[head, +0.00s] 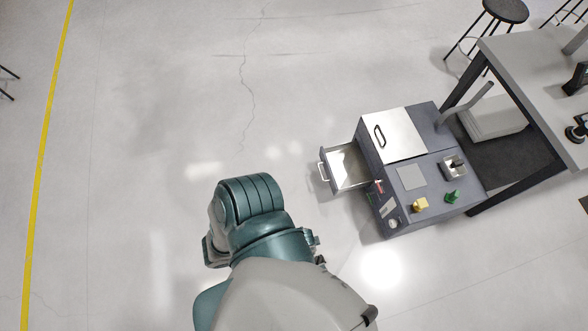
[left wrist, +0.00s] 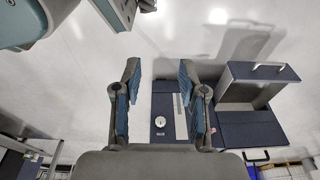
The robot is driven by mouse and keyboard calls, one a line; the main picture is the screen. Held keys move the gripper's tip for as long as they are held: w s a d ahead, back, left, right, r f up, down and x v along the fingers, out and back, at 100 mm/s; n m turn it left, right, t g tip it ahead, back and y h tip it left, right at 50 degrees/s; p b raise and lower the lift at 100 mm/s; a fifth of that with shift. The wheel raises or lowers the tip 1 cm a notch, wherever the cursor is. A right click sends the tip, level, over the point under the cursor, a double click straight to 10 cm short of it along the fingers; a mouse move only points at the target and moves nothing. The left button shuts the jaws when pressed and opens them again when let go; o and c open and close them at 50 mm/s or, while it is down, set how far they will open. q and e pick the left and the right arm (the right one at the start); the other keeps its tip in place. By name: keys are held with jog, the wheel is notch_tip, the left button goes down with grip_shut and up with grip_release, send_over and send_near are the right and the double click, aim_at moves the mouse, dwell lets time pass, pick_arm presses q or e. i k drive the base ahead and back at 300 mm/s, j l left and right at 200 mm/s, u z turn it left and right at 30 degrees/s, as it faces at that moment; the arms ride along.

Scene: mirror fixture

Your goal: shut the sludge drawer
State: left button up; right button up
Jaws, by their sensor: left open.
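The sludge drawer (head: 346,168) is pulled out of the left side of the dark grey cabinet (head: 441,185) in the head view. Its light handle (head: 322,171) is on the drawer's left end. In the left wrist view the open drawer (left wrist: 262,74) is to the right of my left gripper, its handle (left wrist: 268,66) at the top. In the head view my arm stands left of the drawer. My right gripper is not seen.
The cabinet top carries a white lid (head: 397,135) with a black handle, a yellow knob (head: 420,205) and a green knob (head: 452,197). A table (head: 530,60) stands beyond it at right, with a black stool (head: 506,10) behind. Floor left of the drawer is clear.

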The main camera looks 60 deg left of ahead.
aim_at(347, 168)
jog(key=u, duration=1.7)
